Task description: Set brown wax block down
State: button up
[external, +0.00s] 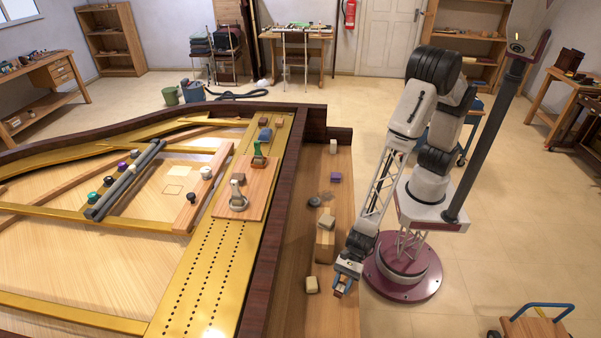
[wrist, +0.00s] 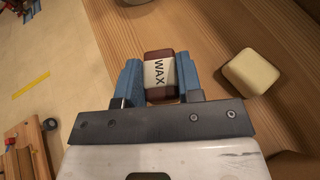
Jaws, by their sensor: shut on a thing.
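The brown wax block (wrist: 161,93) has a white band reading "WAX" and sits between the two blue fingers of my gripper (wrist: 160,80) in the wrist view. My gripper is shut on it. In the external view my gripper (external: 344,284) is low at the right edge of the long wooden shelf (external: 332,315), near its front end. The block is mostly hidden there by the fingers. I cannot tell whether the block touches the wood.
A cream block (wrist: 250,72) lies on the wood right of my gripper; it also shows in the external view (external: 312,285). Farther back are a wooden box (external: 325,243) and a purple block (external: 335,177). The piano's dark rim (external: 278,230) borders the shelf on the left.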

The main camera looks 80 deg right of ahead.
send_over(327, 310)
jog(key=shift+s+d+f, duration=0.3)
jog(key=shift+d+f, duration=0.05)
jog(key=shift+d, duration=0.05)
jog(key=shift+w+a+f, duration=0.15)
jog(key=shift+w+a, duration=0.1)
jog(key=shift+a, duration=0.15)
jog(key=shift+f, duration=1.6)
jog(key=shift+f, duration=0.15)
jog(key=o, duration=0.9)
jog(key=shift+d+r, duration=0.1)
jog(key=shift+r, duration=0.1)
